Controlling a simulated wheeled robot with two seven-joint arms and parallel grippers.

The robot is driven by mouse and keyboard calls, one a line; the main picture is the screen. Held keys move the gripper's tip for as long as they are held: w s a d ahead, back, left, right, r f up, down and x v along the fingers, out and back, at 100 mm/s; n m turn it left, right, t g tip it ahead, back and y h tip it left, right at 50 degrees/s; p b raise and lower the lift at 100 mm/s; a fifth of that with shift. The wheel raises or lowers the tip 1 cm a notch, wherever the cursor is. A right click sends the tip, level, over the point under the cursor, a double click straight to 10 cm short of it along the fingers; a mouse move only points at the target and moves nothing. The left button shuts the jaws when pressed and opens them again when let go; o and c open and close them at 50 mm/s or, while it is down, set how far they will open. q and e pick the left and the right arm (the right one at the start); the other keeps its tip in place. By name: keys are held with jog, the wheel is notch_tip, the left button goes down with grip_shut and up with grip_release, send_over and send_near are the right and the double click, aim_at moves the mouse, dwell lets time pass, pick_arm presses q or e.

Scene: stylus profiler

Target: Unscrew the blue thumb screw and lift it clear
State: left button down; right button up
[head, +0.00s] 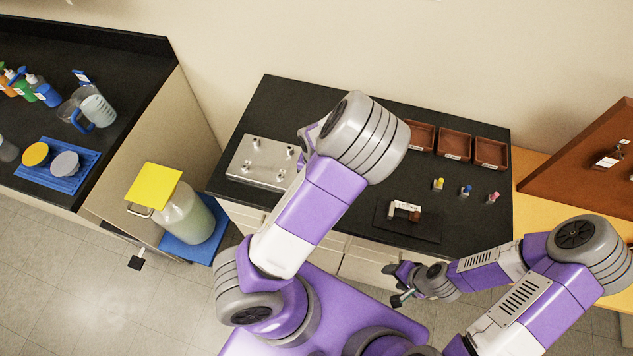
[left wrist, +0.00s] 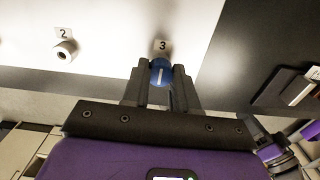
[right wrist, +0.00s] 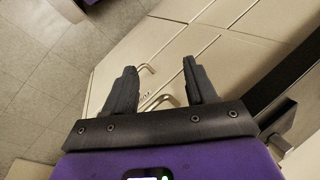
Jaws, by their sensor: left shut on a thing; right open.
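The blue thumb screw (left wrist: 160,72), with a white line on it, is between the fingers of my left gripper (left wrist: 161,80). The gripper is shut on it. It is beside the label 3 on the pale metal plate (left wrist: 110,30); whether it is seated or raised off the plate cannot be told. In the head view the plate (head: 248,172) lies at the left of the black bench, and my left arm hides the screw and most of the left gripper. My right gripper (head: 393,285) is open and empty, in front of the bench; its fingers also show in the right wrist view (right wrist: 160,85).
A bare post (left wrist: 66,50) stands by label 2. Yellow (head: 438,184), blue (head: 466,190) and pink (head: 493,197) topped small parts stand at the right of the bench. Three brown trays (head: 455,141) line its back. A small device (head: 405,211) sits on a dark mat at the front.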

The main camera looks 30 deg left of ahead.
pick_arm(q)
jog(key=shift+s+f+n, duration=0.1)
jog(key=shift+n, duration=0.5)
jog(key=c, duration=1.1)
grip_release()
